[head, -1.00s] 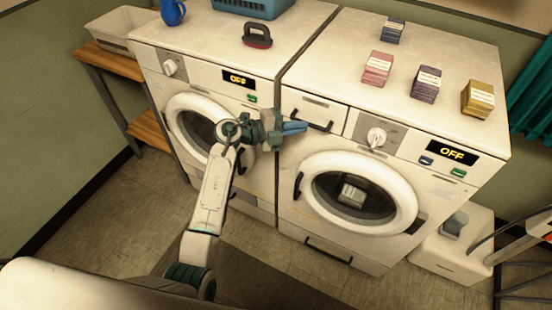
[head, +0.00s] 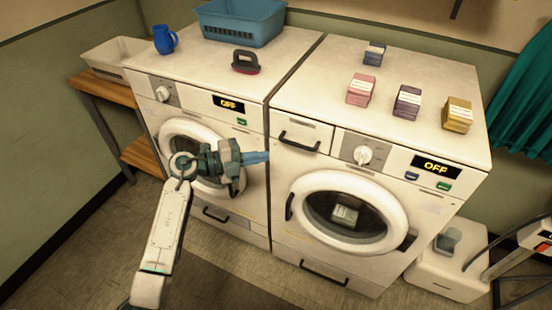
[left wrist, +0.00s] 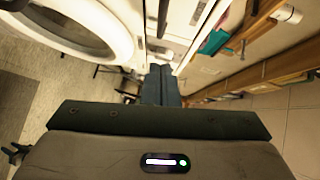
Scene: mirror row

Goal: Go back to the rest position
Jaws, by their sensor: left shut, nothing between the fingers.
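My left gripper (head: 256,157) is shut and empty, with its blue-grey fingers together, in front of the left washing machine (head: 255,195) near the gap between the two machines. Its shut fingers also show in the left wrist view (left wrist: 161,86). No contact with either machine can be made out. The right washing machine (head: 290,160) has its round door (head: 392,210) shut, with a pale block (head: 345,215) visible behind the glass. Both displays read OFF. My right gripper is not in view.
On the machines stand a blue jug (head: 164,40), a blue basket (head: 240,25), a dark-handled brush (head: 245,62) and several coloured blocks, such as a pink one (head: 361,89). A wooden shelf (head: 104,90) stands left, a white scale-like unit (head: 440,275) right. The floor in front is clear.

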